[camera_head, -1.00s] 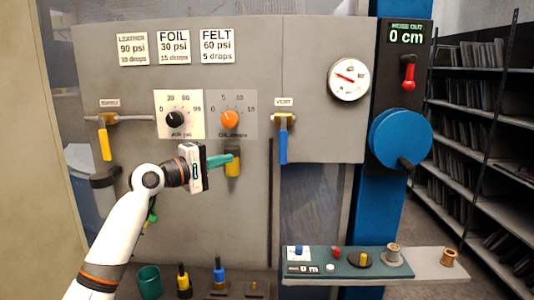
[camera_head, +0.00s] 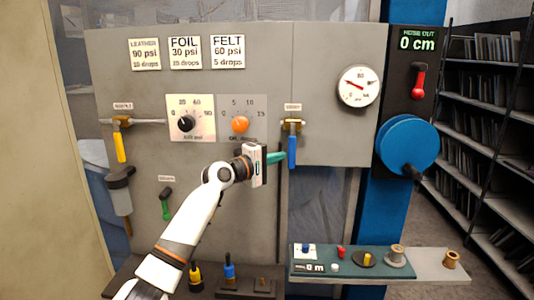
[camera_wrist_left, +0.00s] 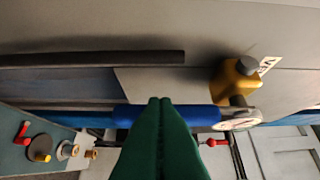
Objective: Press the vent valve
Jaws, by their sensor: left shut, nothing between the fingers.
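The vent valve (camera_head: 292,126) is on the grey panel under a small label, with a brass body and a blue handle (camera_head: 292,152) hanging straight down. In the left wrist view the brass valve body (camera_wrist_left: 236,80) is at the upper right, and the blue handle (camera_wrist_left: 190,117) lies across the middle, partly behind my fingers. My left gripper (camera_head: 283,157) has green fingers, shut and empty, with the tips just left of the blue handle. The fingertips also show in the left wrist view (camera_wrist_left: 160,101). I cannot tell whether they touch the handle. My right gripper is not in view.
Left on the panel are a yellow-handled supply valve (camera_head: 120,145), a black air knob (camera_head: 187,123) and an orange oil knob (camera_head: 240,124). A gauge (camera_head: 358,87) and a blue reel (camera_head: 407,145) are right. A shelf (camera_head: 440,264) with small parts stands below.

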